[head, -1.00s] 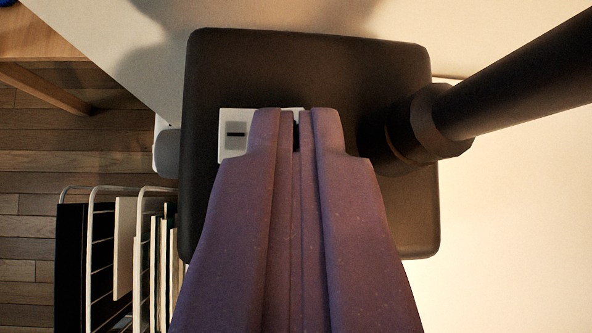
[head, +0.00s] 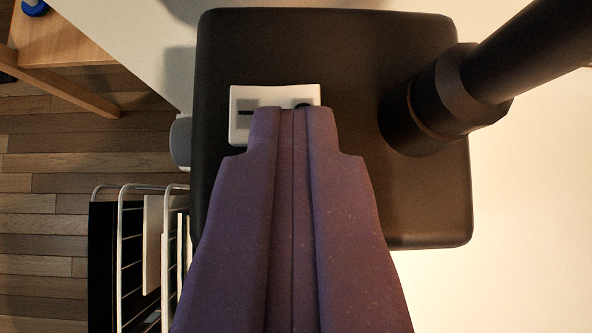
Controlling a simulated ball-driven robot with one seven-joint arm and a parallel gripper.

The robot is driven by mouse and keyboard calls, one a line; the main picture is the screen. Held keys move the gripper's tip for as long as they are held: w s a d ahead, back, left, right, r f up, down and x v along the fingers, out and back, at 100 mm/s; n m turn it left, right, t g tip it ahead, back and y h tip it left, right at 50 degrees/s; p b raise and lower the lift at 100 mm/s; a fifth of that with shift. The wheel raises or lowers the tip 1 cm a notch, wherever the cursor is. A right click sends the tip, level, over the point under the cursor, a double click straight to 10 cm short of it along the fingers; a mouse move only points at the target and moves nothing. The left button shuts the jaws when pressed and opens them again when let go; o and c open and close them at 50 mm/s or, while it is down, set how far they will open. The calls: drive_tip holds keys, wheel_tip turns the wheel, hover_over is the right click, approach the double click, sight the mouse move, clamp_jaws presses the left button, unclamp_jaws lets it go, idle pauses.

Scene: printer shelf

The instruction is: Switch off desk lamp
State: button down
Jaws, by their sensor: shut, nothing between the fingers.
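The desk lamp's dark, rounded-square base (head: 350,60) fills the upper middle of the head view. Its thick dark stem (head: 445,95) rises at the base's right and runs out of the top right corner. A white switch plate (head: 242,97) lies on the left part of the base, with a short black line mark at its left and a black spot at its right. My purple gripper (head: 292,108) is shut and empty. Its tips overlap the plate's middle and right and hide much of it. I cannot tell whether they touch it. The lamp head is out of view.
A white wire rack (head: 122,240) with upright files stands at the lower left. A wooden table (head: 75,50) with a blue object (head: 35,7) is at the upper left. A pale surface is clear to the right of the base.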

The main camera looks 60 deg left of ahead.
drive_tip(key=shift+s+a+f, duration=0.2)
drive_tip(key=shift+s+f, duration=0.05)
drive_tip(key=shift+s, duration=0.15)
drive_tip(key=shift+s+r, duration=0.1)
drive_tip(key=shift+r, duration=0.15)
drive_tip(key=w+p+v, duration=0.1)
drive_tip(key=p+v, duration=0.1)
drive_tip(key=v, duration=0.5)
drive_tip(key=shift+d+r+p, duration=0.3)
drive_tip(key=shift+d+p, duration=0.05)
drive_tip(key=shift+d, duration=0.05)
drive_tip(key=shift+s+d, duration=0.1)
